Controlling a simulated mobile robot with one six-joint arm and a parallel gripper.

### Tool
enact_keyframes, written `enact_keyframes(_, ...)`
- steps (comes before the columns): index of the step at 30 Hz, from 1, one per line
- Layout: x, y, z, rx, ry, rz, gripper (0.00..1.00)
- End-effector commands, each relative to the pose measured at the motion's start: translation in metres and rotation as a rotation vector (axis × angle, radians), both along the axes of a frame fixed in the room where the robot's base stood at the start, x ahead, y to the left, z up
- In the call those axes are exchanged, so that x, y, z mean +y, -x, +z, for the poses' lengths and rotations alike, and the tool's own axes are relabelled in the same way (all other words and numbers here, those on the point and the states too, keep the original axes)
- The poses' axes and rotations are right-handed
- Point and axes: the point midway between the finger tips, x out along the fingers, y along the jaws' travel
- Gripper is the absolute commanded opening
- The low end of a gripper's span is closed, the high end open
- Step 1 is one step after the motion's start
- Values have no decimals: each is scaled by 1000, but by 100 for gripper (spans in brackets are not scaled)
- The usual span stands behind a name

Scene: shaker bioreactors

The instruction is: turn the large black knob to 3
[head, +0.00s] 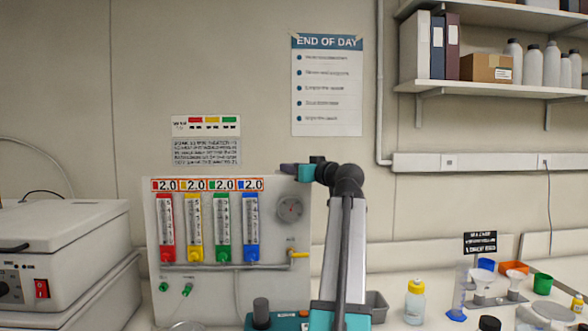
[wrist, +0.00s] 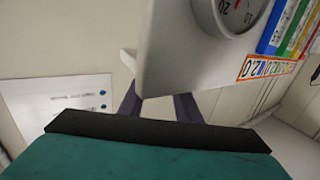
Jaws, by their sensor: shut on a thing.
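A black knob (head: 10,290) is on the front of the white box-shaped device at the far left of the head view, left of a red switch. It is partly cut by the picture edge, and its setting is too small to read. My gripper (head: 288,169) is far to its right, at the top right corner of the white flowmeter panel (head: 270,271). In the wrist view the two purple fingers of my gripper (wrist: 158,103) stand apart and run behind the panel edge (wrist: 165,80). The knob is not in the wrist view.
A round gauge (head: 290,209) is on the panel, beside several coloured flowmeters (head: 222,230). It also shows in the wrist view (wrist: 240,14). A bottle with a yellow cap (head: 415,302) and small labware stand at right. Shelves (head: 490,88) hang at upper right.

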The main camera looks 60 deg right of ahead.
Motion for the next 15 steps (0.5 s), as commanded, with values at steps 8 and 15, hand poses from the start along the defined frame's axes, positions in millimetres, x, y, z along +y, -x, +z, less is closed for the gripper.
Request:
enact_keyframes(8,5,-1,0,-1,1,-63,8)
enact_keyframes(15,8,-3,1,0,1,-148,8)
